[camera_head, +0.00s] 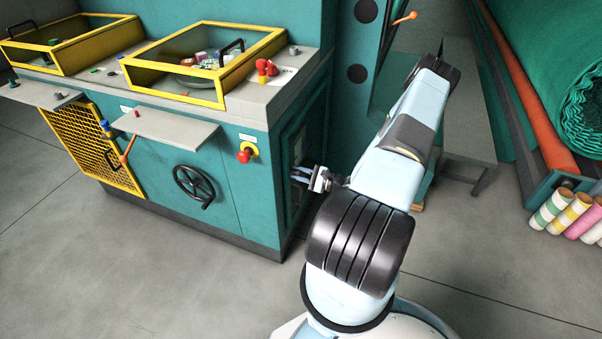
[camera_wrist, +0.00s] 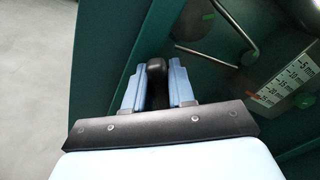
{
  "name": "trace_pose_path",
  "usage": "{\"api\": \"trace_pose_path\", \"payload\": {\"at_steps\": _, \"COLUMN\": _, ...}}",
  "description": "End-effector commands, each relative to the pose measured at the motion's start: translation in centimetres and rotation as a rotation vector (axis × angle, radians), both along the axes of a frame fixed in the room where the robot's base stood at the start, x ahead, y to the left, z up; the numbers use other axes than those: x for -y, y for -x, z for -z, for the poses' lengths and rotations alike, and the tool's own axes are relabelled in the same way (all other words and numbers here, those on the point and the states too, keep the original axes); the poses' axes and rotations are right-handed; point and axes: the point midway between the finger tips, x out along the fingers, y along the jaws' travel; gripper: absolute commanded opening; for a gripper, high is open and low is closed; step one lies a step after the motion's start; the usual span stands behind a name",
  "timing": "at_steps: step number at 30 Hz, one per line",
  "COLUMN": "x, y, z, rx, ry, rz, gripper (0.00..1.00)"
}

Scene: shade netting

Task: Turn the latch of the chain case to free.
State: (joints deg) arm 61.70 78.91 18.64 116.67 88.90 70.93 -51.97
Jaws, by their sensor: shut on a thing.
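My gripper (camera_wrist: 157,85) is shut on a black rounded knob (camera_wrist: 156,68) in the wrist view. The knob sits between the two blue fingers, and its top sticks out past them. I take it to be the handle of the latch; the rest of the latch is hidden behind the fingers and the wrist plate. In the head view my gripper (camera_head: 302,174) reaches the right side of the green machine (camera_head: 232,175), by a dark recessed panel. The latch cannot be made out there.
In the wrist view a bent metal rod (camera_wrist: 240,45) and a scale plate marked in mm (camera_wrist: 290,78) are right of the fingers. In the head view a grey bench (camera_head: 465,140) stands behind my arm, and coloured rolls (camera_head: 570,212) lie at the right. The floor in front is clear.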

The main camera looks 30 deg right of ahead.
Motion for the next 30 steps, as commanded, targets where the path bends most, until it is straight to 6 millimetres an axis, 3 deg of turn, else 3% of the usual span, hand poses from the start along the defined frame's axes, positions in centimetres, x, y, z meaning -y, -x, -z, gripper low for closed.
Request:
{"api": "trace_pose_path", "payload": {"at_steps": 18, "x": -0.03, "y": 0.00, "z": 0.35, "rx": 0.351, "ry": 0.458, "rz": 0.002, "gripper": 0.00}}
{"api": "trace_pose_path", "payload": {"at_steps": 30, "x": -0.13, "y": 0.08, "z": 0.57, "rx": 0.511, "ry": 0.665, "rz": -0.001, "gripper": 0.00}}
